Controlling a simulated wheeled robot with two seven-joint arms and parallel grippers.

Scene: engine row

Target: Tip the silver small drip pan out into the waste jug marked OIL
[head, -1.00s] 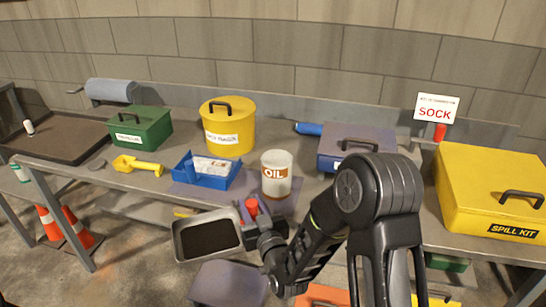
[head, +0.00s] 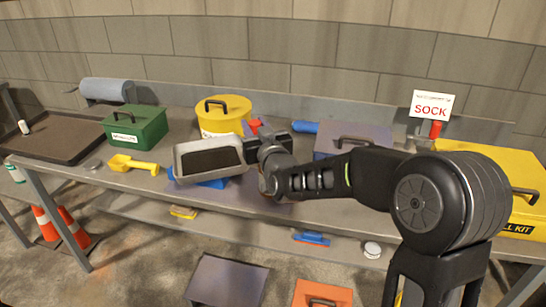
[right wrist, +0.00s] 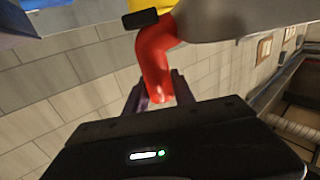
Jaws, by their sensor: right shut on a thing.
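The silver small drip pan (head: 180,165), with dark liquid inside, hangs above the front of the bench in the head view. My right gripper (head: 257,133) is shut on its red handle (head: 254,125). In the right wrist view the red handle (right wrist: 153,65) stands between the fingers of my right gripper (right wrist: 158,92), and the grey underside of the pan (right wrist: 235,18) is beyond. The OIL jug is hidden behind my right gripper and forearm in the head view. My left gripper is not in view.
A yellow lidded tub (head: 222,116), a green box (head: 137,127) and a yellow scoop (head: 132,164) stand to the left. A grey-purple case (head: 340,138), the SOCK sign (head: 430,105) and a yellow spill kit (head: 490,165) stand right.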

